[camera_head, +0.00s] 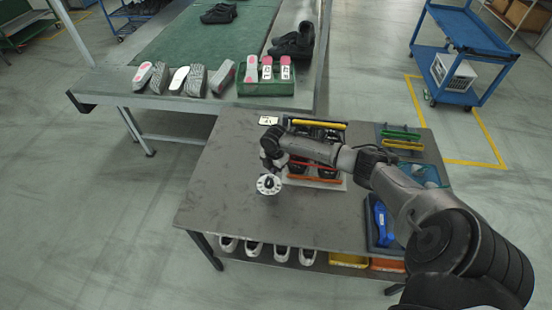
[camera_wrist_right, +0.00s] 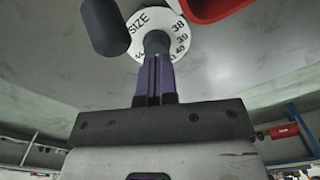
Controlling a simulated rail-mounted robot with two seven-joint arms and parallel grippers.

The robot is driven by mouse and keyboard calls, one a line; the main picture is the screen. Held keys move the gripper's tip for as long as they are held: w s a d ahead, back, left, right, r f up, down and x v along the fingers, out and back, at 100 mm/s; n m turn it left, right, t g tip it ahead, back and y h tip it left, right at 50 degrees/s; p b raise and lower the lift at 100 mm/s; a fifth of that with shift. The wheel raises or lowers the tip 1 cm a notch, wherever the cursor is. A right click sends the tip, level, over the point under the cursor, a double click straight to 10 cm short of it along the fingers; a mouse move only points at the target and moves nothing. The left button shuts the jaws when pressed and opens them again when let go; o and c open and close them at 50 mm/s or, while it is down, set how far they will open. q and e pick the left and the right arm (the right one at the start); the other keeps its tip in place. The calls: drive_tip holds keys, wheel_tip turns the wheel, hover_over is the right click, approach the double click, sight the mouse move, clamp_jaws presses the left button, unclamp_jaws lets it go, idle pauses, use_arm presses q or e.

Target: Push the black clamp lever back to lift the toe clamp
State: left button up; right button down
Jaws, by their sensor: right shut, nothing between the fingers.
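My right gripper (camera_head: 269,166) is above the white size dial (camera_head: 268,186) on the grey table. In the right wrist view its narrow purple fingers (camera_wrist_right: 156,60) are together and empty, with their tips at a dark knob at the centre of the dial (camera_wrist_right: 178,22). I cannot tell whether they touch it. A black rounded cylinder (camera_wrist_right: 105,25) stands close to the left of the fingers; it may be the clamp lever's grip. I cannot make out the lever or the toe clamp in the head view. My left gripper is not in view.
A red edge (camera_wrist_right: 215,8) is close right of the dial. Blue item (camera_head: 381,222) lies at the right. The table's left side (camera_head: 215,190) is clear.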

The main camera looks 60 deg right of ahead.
drive_tip(key=shift+d, duration=0.1)
idle(0.3)
drive_tip(key=shift+w+d+f, duration=0.1)
drive_tip(key=shift+d, duration=0.05)
drive_tip(key=shift+w+d+b, duration=0.3)
drive_tip(key=shift+d+b, duration=0.35)
drive_tip(key=shift+b, duration=0.05)
drive_tip(key=shift+s, duration=0.1)
